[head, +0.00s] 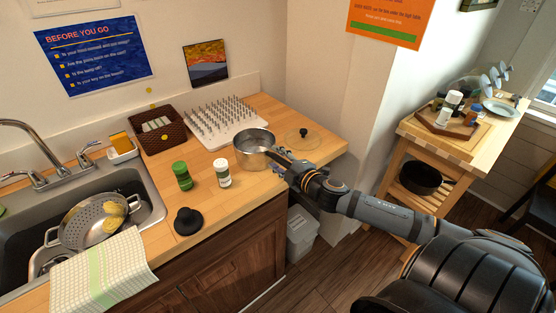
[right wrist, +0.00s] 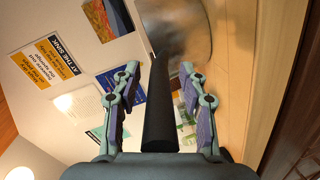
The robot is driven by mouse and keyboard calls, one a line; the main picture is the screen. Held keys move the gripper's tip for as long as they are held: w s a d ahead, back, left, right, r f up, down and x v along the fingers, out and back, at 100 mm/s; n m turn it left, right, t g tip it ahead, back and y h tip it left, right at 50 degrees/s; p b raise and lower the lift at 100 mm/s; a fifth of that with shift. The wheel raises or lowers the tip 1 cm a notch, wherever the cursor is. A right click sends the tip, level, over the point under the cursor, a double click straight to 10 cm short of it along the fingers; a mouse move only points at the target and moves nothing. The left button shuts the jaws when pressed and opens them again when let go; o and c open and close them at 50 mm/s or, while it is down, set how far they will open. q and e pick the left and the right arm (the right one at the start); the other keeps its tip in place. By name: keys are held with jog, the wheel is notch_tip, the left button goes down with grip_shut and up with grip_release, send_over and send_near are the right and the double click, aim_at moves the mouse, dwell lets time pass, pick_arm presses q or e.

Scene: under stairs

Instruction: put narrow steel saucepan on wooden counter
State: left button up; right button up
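The narrow steel saucepan (head: 254,150) stands upright on the wooden counter (head: 254,188), near its front right part. Its black handle points toward my right arm and shows large in the right wrist view (right wrist: 159,110). My right gripper (head: 284,165) is at the handle, over the counter's front edge. In the right wrist view its fingers (right wrist: 160,88) stand apart on both sides of the handle, with gaps showing on each side. The steel pot wall (right wrist: 178,28) is blurred ahead of them. My left gripper is not in view.
A glass lid (head: 303,138) lies right of the saucepan. A peg rack (head: 222,122) is behind it. A white-capped jar (head: 222,173), a green jar (head: 182,176) and a black knobbed object (head: 187,220) stand to the left. A sink (head: 145,187) holds a colander (head: 88,222).

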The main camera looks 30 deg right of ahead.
aim_at(289, 164)
jog(key=shift+r+p, duration=0.3)
jog(key=s+p, duration=0.1)
jog(key=p, duration=0.1)
jog(key=s+r+p, duration=0.1)
jog(key=s+p, duration=0.3)
jog(key=p, duration=0.1)
jog(key=shift+s+d+r, duration=0.15)
jog(key=shift+r, duration=0.1)
jog(key=s+p, duration=0.3)
jog(key=s, duration=0.3)
jog(key=shift+s+d+r+p, duration=0.15)
jog(key=shift+s+r+p, duration=0.05)
jog(key=shift+s+p, duration=0.15)
jog(key=shift+w, duration=0.1)
